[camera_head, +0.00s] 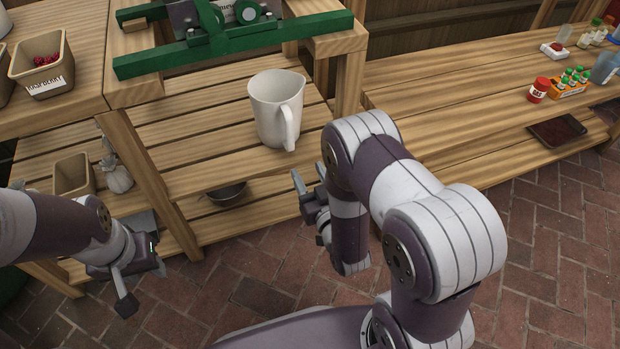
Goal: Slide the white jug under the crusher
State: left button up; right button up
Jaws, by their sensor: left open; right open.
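The white jug (272,112) stands upright on the slatted wooden shelf (185,150), near its front right, with its handle towards me. The green-framed crusher (230,38) sits above and behind it, across the top of the wooden stand; its upper part is cut off by the picture's top edge. My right gripper (305,195) is open and empty, in front of the shelf edge, below and right of the jug and apart from it. My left gripper (138,285) is open and empty, low at the left, far from the jug.
A bin of red berries (40,62) stands on the left bench. A lower shelf holds an empty bin (73,175), a pale bulb-shaped sack (115,172) and a dark bowl (227,193). The right bench carries a red jar (539,90) and an orange bottle rack (570,88); its near part is clear.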

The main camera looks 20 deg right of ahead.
aim_at(291, 137)
jog(key=shift+s+r, duration=0.15)
jog(key=shift+r, duration=0.15)
jog(key=w+b, duration=0.1)
jog(key=w, duration=0.2)
jog(key=w+b, duration=0.2)
jog(key=w, duration=0.2)
jog(key=w+b, duration=0.2)
jog(key=w, duration=0.2)
jog(key=shift+w+a+f, duration=0.1)
jog(key=shift+a+f, duration=0.1)
jog(key=shift+a, duration=0.1)
jog(key=shift+w+r+b, duration=0.2)
jog(key=shift+w+b, duration=0.15)
jog(key=shift+w, duration=0.45)
jog(key=shift+c, duration=0.3)
grip_shut()
